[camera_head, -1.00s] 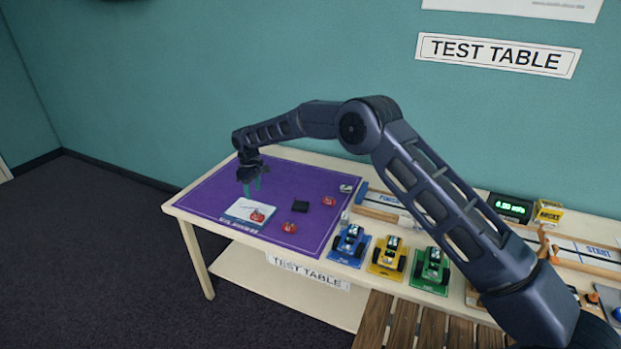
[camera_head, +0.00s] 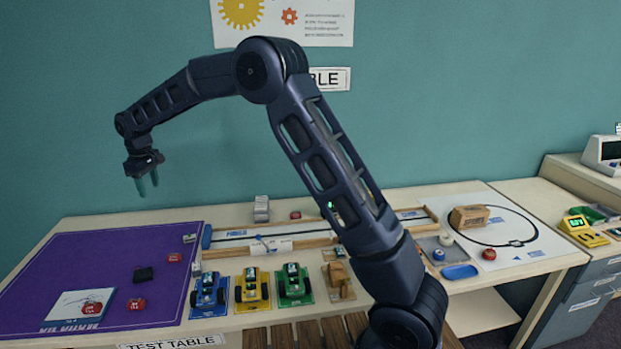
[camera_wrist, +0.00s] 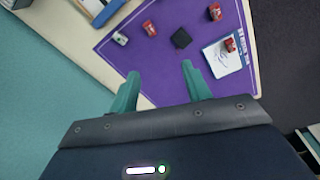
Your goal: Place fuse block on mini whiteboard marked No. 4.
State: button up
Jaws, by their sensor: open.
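The mini whiteboard (camera_head: 66,303) lies at the front left of a purple mat; its number is too small to read. Similar red blocks lie on the mat, one beside the board (camera_head: 136,304) and one further back (camera_head: 174,257). My gripper (camera_head: 148,188) is open and empty, high above the mat; its teal fingers (camera_wrist: 161,70) stand apart in the wrist view, with nothing between them.
The purple mat (camera_head: 60,265) also holds a black block (camera_head: 144,274) and a small grey-white item (camera_head: 190,239). Blue (camera_head: 209,290), yellow (camera_head: 253,286) and green (camera_head: 294,285) model cars stand to the right. A wooden-edged track (camera_head: 225,245) runs behind them.

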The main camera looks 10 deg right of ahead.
jog(key=s+d+r+m+t, duration=0.15)
jog(key=d+r, duration=0.35)
jog(key=d, duration=0.7)
jog(key=d+r+m, duration=0.3)
jog(key=d+r, duration=0.2)
jog(key=d, duration=0.8)
jog(key=s+d+r+m, duration=0.15)
jog(key=d+r, duration=0.35)
jog(key=d, duration=0.7)
jog(key=s+d+f+m+t, duration=0.1)
jog(key=s+d+m, duration=0.3)
jog(key=s+d, duration=0.8)
jog(key=s+d+f+m+t, duration=0.1)
jog(key=s+d+f+m, duration=0.2)
jog(key=s+d, duration=0.9)
jog(key=shift+s+d+f+m+h, duration=0.35)
jog(key=shift+d+f, duration=0.3)
jog(key=shift+d, duration=0.6)
